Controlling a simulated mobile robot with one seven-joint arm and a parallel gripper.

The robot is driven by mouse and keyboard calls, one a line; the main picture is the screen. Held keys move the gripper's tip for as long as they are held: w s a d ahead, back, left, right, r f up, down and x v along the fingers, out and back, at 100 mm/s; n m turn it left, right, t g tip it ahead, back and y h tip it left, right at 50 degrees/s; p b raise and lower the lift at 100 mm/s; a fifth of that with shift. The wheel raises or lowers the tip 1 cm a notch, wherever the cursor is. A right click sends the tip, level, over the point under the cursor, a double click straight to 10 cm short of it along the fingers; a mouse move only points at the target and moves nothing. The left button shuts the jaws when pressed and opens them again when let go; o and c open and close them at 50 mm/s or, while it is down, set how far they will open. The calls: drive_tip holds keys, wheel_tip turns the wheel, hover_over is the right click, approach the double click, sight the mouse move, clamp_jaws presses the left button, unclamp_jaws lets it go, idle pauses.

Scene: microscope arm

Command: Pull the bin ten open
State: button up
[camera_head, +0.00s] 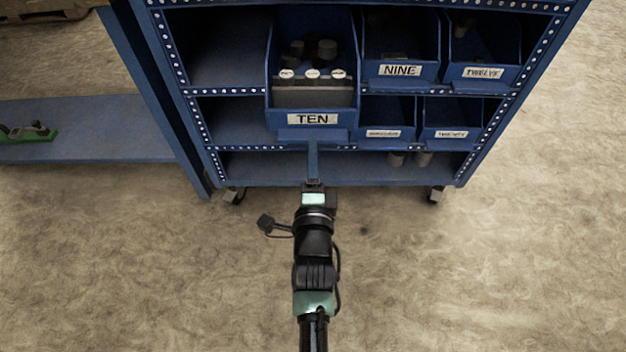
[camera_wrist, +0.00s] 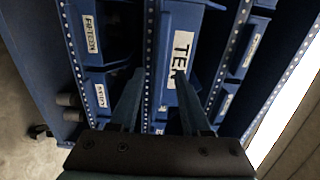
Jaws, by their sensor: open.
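Bin ten (camera_head: 312,134) is a blue bin labelled TEN on the upper shelf of the blue rack. It juts out well past the bins beside it and holds dark cylinders and several white-topped pieces. My gripper (camera_head: 313,150) is just below and in front of its front lip. In the wrist view my gripper (camera_wrist: 159,75) is open, with its two fingers apart. The right fingertip overlaps the TEN label of the bin (camera_wrist: 182,50) there. I cannot tell whether either finger touches the bin.
Bin nine (camera_head: 400,71) and bin twelve (camera_head: 483,73) sit to the right, with smaller-looking labelled bins (camera_head: 384,133) below. The rack (camera_head: 340,170) stands on casters. A low blue surface (camera_head: 85,130) lies to the left. The floor in front is clear.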

drive_tip(key=s+p, duration=0.2)
drive_tip(key=s, duration=0.7)
drive_tip(key=shift+p, duration=0.35)
drive_tip(key=w+a+r+n+t+y, duration=0.15)
drive_tip(key=w+r+n, duration=0.25)
drive_tip(key=r, duration=1.1)
drive_tip(key=w+r+n+t, duration=0.3)
drive_tip(key=r+n, duration=0.2)
drive_tip(key=r, duration=1.1)
drive_tip(key=s+d+r+n+t+h, duration=0.1)
drive_tip(key=s+r+n+t, duration=0.3)
drive_tip(key=r, duration=0.6)
drive_tip(key=s+r+n+g, duration=0.1)
drive_tip(key=s+r+n, duration=0.1)
drive_tip(key=s+r, duration=0.55)
drive_tip(key=s+d+r+n+t+h, duration=0.1)
drive_tip(key=s+r+n+t, duration=0.2)
drive_tip(key=r, duration=0.8)
wheel_tip(320, 180, up, 32)
drive_tip(key=g+p, duration=0.1)
drive_tip(key=p, duration=3.2)
drive_tip(key=shift+a+r, duration=0.2)
drive_tip(key=shift+a, duration=0.15)
drive_tip(key=shift+y, duration=0.25)
